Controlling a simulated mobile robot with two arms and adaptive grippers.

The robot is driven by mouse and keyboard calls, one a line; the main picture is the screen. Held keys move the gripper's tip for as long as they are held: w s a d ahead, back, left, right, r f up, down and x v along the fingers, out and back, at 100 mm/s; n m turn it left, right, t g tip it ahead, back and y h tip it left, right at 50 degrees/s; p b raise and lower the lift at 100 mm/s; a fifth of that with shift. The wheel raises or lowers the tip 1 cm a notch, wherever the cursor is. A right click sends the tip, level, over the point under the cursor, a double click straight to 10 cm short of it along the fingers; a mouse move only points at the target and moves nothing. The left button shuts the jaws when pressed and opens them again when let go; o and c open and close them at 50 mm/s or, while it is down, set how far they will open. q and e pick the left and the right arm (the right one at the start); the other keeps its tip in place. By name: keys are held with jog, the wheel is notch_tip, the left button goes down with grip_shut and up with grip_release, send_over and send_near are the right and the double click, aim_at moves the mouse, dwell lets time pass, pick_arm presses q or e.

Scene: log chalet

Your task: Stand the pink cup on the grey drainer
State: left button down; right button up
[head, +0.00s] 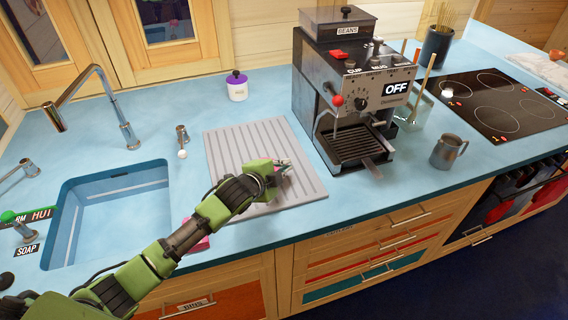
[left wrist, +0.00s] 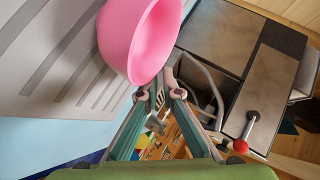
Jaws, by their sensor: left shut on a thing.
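The pink cup (left wrist: 140,35) fills the top of the left wrist view, its rim and wall at my fingertips. My left gripper (left wrist: 162,92) is shut on it. In the head view my left gripper (head: 279,168) is over the right part of the grey drainer (head: 235,143), and the cup is mostly hidden behind it. The ribbed drainer also shows in the left wrist view (left wrist: 50,65), beside and beyond the cup. I cannot tell whether the cup touches the drainer. My right gripper is not in view.
A coffee machine (head: 350,100) stands close to the drainer's right side. A sink (head: 110,210) is at left, and a purple-lidded jar (head: 237,87) stands behind the drainer. A metal jug (head: 448,151) is at right. A pink thing (head: 200,244) shows partly behind my arm. The drainer's left part is bare.

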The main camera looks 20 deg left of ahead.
pick_arm(q)
jog(key=c, duration=2.6)
grip_release()
jog(key=shift+f, duration=0.2)
jog(key=shift+c, duration=0.2)
jog(key=o, duration=0.4)
jog(key=shift+r, duration=0.15)
jog(key=shift+s+a+r, duration=0.1)
jog(key=shift+s, duration=0.35)
jog(key=b+v, duration=0.2)
jog(key=v, duration=0.9)
jog(key=shift+s, duration=0.1)
